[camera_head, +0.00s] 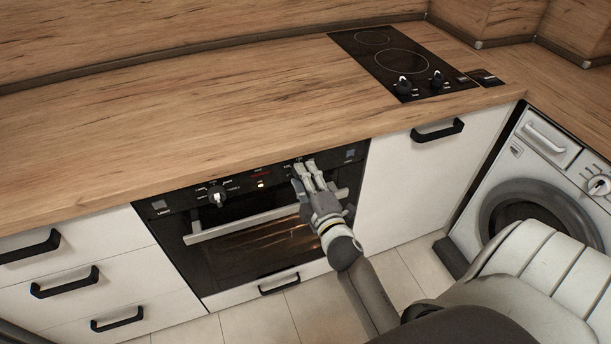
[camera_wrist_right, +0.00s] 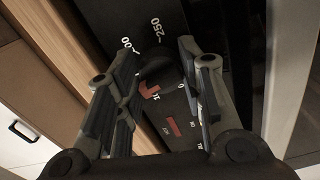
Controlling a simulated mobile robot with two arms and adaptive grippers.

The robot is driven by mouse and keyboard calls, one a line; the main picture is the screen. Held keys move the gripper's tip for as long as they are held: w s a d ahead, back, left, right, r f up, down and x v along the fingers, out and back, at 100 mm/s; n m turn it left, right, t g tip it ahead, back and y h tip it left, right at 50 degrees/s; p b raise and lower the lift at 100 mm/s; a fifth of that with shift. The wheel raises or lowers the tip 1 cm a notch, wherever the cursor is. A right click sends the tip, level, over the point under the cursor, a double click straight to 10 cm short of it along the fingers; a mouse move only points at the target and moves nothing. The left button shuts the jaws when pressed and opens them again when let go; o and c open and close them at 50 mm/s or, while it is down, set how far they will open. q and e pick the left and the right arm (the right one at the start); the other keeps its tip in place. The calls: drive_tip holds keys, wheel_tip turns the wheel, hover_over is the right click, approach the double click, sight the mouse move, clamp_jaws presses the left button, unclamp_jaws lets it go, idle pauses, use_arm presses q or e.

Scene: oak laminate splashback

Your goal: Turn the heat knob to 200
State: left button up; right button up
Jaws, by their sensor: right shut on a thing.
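The heat knob (camera_wrist_right: 163,72) is a dark round knob on the oven's black control panel. In the right wrist view it sits between the two fingers of my right gripper (camera_wrist_right: 158,82), which is shut on it. White scale marks stand around it. "250" is readable, and a mark ending in "00" is partly hidden by a finger. I cannot tell which mark the knob points to. In the head view my right gripper (camera_head: 304,170) reaches the right part of the panel of the oven (camera_head: 222,245) and covers the knob. My left gripper is not in view.
Another knob (camera_head: 217,195) is on the panel's left. The oven handle (camera_head: 240,226) runs just below the panel, close to my right gripper. A wooden worktop (camera_head: 200,125) with a black hob (camera_head: 400,62) lies above. A washing machine (camera_head: 535,190) stands at right.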

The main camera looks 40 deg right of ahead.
drive_tip(key=m+p, duration=0.2)
drive_tip(key=m, duration=0.4)
drive_tip(key=m+p, duration=0.2)
drive_tip(key=m, duration=0.1)
drive_tip(key=shift+m, duration=0.4)
drive_tip(key=shift+a+f+m+p, duration=0.1)
drive_tip(key=shift+m+p, duration=0.45)
drive_tip(key=shift+m, duration=0.85)
drive_tip(key=o, duration=1)
drive_tip(key=shift+f, duration=0.1)
